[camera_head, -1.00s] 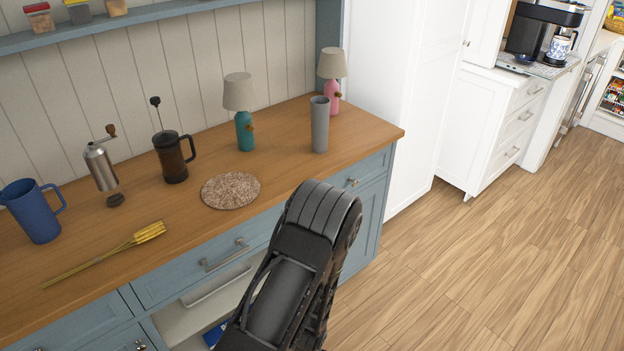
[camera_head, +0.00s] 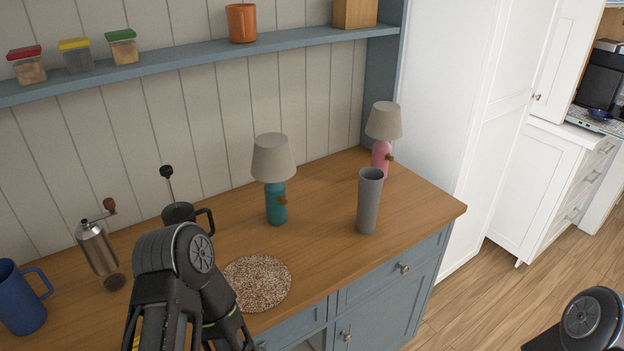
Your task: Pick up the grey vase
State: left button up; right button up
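The grey vase (camera_head: 369,203) is a tall, slim, open-topped cylinder. It stands upright on the wooden counter (camera_head: 330,252), near its right end. A pink lamp (camera_head: 381,155) stands just behind it, and a teal lamp (camera_head: 276,203) stands to its left. A black link of my arm shows at the lower left, in front of the counter and well apart from the vase. Another black part of mine shows at the bottom right corner. I see no fingertips of either gripper. Nothing touches the vase.
A round speckled mat (camera_head: 257,284) lies left of the vase. A French press (camera_head: 182,214), partly hidden by my arm, a coffee grinder (camera_head: 97,249) and a blue mug (camera_head: 20,300) stand further left. A shelf (camera_head: 200,62) runs above. Counter around the vase's front is clear.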

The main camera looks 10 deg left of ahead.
aim_at(370, 179)
jog(key=i+u, duration=0.1)
jog(key=i+l, duration=0.2)
jog(key=l, duration=0.25)
jog(key=i+l+z, duration=0.15)
jog(key=l, duration=0.35)
jog(key=i+l, duration=0.35)
jog(key=i+l+z, duration=0.15)
jog(key=l, duration=0.4)
jog(key=i+l, duration=0.35)
jog(key=l+z, duration=0.05)
